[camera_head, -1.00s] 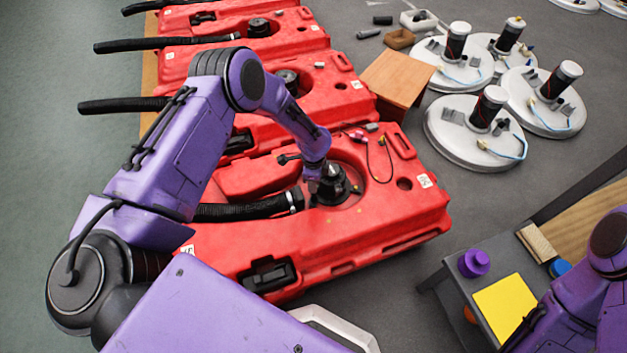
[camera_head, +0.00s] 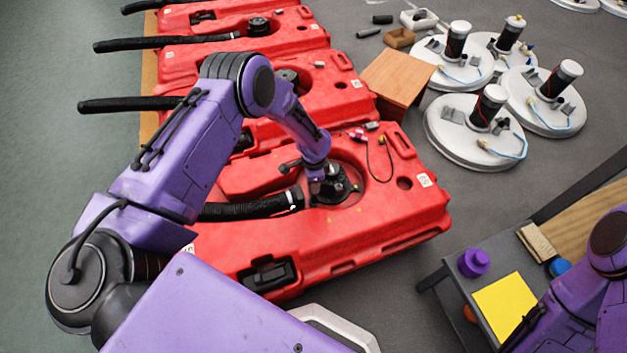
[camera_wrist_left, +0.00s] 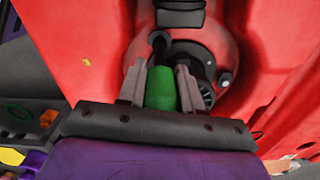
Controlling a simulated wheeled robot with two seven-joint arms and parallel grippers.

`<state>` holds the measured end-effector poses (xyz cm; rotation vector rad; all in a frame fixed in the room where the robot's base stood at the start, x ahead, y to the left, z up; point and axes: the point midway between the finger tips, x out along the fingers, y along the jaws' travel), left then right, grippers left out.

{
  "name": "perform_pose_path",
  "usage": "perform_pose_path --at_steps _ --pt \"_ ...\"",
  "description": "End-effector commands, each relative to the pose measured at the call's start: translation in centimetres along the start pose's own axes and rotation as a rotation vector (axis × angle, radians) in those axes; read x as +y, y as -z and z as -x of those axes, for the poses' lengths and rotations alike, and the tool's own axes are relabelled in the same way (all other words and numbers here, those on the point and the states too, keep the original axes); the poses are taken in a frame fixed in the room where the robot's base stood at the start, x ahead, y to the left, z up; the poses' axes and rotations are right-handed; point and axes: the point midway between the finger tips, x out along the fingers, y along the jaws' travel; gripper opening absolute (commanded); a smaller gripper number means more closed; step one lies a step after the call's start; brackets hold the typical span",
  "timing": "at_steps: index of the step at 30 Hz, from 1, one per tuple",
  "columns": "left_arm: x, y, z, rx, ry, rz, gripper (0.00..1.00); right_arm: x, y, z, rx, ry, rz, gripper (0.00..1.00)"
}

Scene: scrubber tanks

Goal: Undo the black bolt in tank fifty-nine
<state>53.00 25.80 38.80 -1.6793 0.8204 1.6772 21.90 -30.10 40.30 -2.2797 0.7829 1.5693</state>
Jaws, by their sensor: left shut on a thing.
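The nearest red tank (camera_head: 380,245) has a round recess with a black fitting (camera_head: 340,186) in it. Its white label (camera_head: 425,180) is too small to read surely. My left gripper (camera_head: 322,190) is low over the recess, at the fitting's left side, and hides part of it. In the left wrist view my left gripper (camera_wrist_left: 160,88) is shut on a green piece (camera_wrist_left: 161,90). A dark rounded part shows just beyond the green piece, in front of the black fitting (camera_wrist_left: 205,65). I cannot pick out the black bolt, or tell whether anything touches it. My right gripper is out of view.
A black hose (camera_head: 250,208) runs into the tank left of the gripper. More red tanks stand behind. A wooden box (camera_head: 398,80) and several white round lids (camera_head: 475,140) lie on the floor to the right. A grey table (camera_head: 450,290) with a purple knob stands at lower right.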

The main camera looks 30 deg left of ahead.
Motion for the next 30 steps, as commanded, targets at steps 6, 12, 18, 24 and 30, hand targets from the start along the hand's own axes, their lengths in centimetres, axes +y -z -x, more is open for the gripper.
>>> perform_pose_path --at_steps 6,12,18,24,30 --pt "0.1 0.1 0.3 -0.001 0.002 0.535 0.00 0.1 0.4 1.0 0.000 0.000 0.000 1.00" --pt "0.1 0.0 0.1 0.000 0.001 0.596 0.00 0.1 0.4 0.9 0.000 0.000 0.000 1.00" --pt "0.2 0.1 0.3 -0.001 0.002 0.746 0.00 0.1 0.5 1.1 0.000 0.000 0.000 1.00" --pt "0.1 0.0 0.2 0.001 0.000 0.709 0.00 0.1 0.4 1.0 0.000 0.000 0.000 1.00" --pt "0.1 0.0 1.6 0.000 0.001 0.700 0.00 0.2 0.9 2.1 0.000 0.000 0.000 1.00"
